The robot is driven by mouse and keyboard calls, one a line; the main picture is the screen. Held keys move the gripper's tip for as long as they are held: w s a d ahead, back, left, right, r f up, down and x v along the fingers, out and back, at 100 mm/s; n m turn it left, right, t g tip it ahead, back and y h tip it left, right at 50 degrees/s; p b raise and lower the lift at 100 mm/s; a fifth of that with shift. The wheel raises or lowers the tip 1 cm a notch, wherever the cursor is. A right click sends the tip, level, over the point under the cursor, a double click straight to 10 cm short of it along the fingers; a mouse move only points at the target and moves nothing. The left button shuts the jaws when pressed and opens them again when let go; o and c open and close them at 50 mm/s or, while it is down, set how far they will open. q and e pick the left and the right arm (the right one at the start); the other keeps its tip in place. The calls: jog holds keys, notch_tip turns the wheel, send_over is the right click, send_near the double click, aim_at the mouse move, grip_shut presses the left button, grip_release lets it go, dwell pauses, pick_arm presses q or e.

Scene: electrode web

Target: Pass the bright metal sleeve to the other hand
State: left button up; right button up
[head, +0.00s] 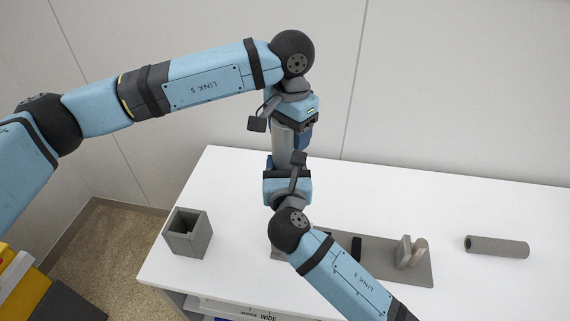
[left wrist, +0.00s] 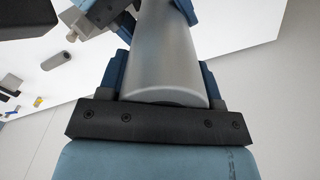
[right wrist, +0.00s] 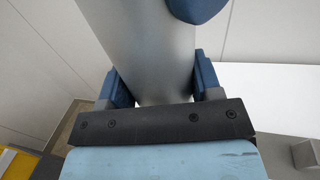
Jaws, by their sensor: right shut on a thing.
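The bright metal sleeve (head: 285,140) stands roughly upright in the air above the table, between my two grippers. My left gripper (head: 292,130) comes from above, with its fingers on either side of the sleeve's upper part. In the left wrist view the sleeve (left wrist: 165,55) lies between these fingers, which are set wider than the right ones. My right gripper (head: 285,165) is below and shut on the sleeve's lower part. The right wrist view shows the sleeve (right wrist: 150,50) clasped between its fingers. The grippers hide parts of the sleeve in the head view.
On the white table (head: 225,180) an open square grey box (head: 188,237) stands at the left front. A darker grey tube (head: 497,246) lies at the right. A flat grey plate (head: 420,277) with upright pieces (head: 411,252) lies partly behind my right arm.

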pick_arm(q)
jog(key=o, duration=0.5)
jog(key=shift+d, duration=0.1)
jog(key=shift+r, duration=0.1)
